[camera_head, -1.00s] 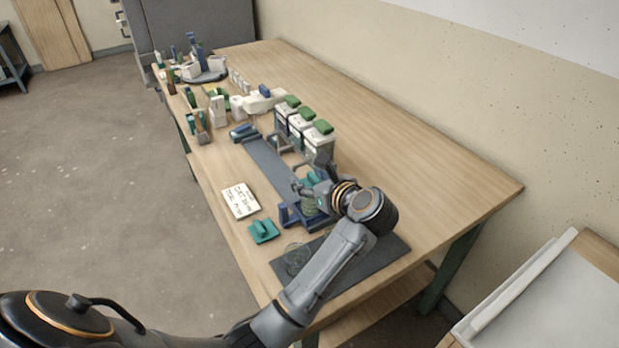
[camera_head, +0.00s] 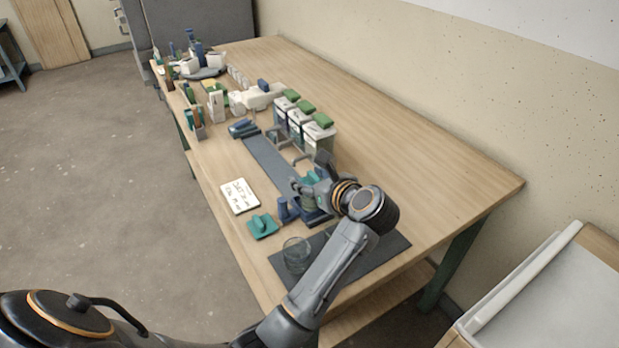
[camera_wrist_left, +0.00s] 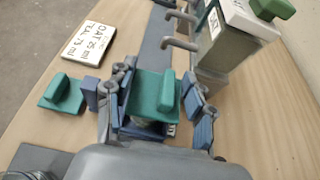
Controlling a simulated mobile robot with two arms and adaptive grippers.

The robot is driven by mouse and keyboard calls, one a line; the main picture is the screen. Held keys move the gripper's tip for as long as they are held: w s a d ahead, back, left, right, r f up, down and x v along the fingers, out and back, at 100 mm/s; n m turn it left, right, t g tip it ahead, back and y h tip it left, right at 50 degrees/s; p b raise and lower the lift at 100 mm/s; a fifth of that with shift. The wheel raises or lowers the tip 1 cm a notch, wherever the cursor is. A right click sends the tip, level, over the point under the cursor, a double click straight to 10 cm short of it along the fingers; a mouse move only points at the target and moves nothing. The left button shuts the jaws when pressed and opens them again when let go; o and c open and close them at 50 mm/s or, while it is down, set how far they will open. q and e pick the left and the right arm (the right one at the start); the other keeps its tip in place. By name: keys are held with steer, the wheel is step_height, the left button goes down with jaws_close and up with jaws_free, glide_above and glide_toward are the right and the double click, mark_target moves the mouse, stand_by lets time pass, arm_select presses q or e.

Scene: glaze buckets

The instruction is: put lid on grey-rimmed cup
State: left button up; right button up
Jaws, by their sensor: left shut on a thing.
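My left gripper (camera_head: 306,190) is over the near end of the bench, its blue-padded fingers on either side of a teal lid (camera_wrist_left: 150,95) with a raised ridge handle. It is shut on this lid, which also shows in the head view (camera_head: 314,175). Under the lid, part of a cup-like body (camera_wrist_left: 150,126) shows; its rim is hidden, so I cannot tell whether it is grey or whether the lid is seated. A second teal lid (camera_head: 262,226) lies on the bench to the left, also in the wrist view (camera_wrist_left: 62,94). A clear glass cup (camera_head: 297,254) stands uncovered nearby. My right gripper is out of view.
A dark mat (camera_head: 378,249) lies under my forearm. A white handwritten card (camera_head: 239,196) lies left of a grey strip (camera_head: 272,164). Green-lidded containers (camera_head: 303,126) with front spouts stand beyond the gripper. The bench's right side is clear.

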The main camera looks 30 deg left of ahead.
arm_select(q)
steer(key=shift+f+b, duration=0.35)
steer(key=o, duration=0.9)
